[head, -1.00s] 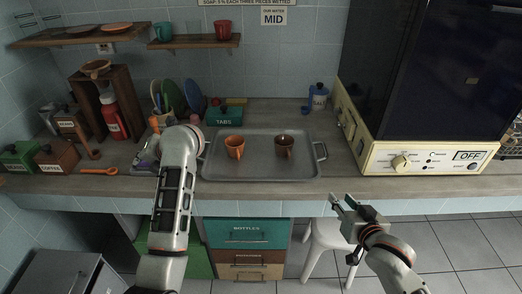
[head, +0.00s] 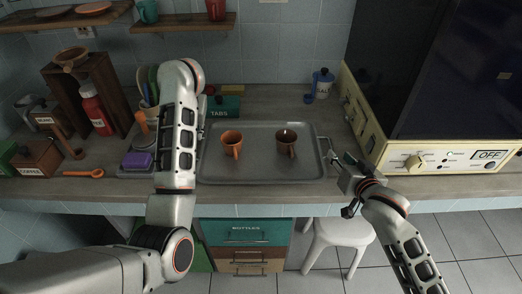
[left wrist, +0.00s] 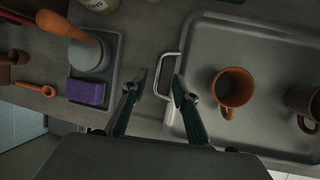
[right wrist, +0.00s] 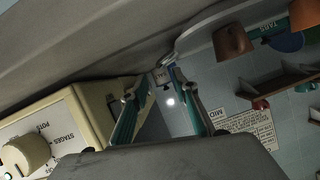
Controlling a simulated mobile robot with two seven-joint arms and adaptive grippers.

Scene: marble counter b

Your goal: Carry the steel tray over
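The grey steel tray (head: 262,170) lies flat on the counter, with an orange cup (head: 232,140) and a brown cup (head: 286,139) standing on it. My left gripper is hidden behind my own arm in the head view. The left wrist view shows my left gripper (left wrist: 160,76) open and empty, its fingertips close to the tray's left handle (left wrist: 167,75). My right gripper (head: 341,160) is beside the tray's right handle (head: 329,150). In the right wrist view, my right gripper (right wrist: 158,76) has its fingers apart near the tray's rim; whether the handle lies between them is unclear.
A cream appliance (head: 430,160) stands right of the tray, close to my right gripper. A purple sponge (left wrist: 86,92) and an orange spoon (head: 83,173) lie to the left. A blue canister (head: 323,84) and a green TABS box (head: 224,106) stand behind. A white stool (head: 338,236) is below.

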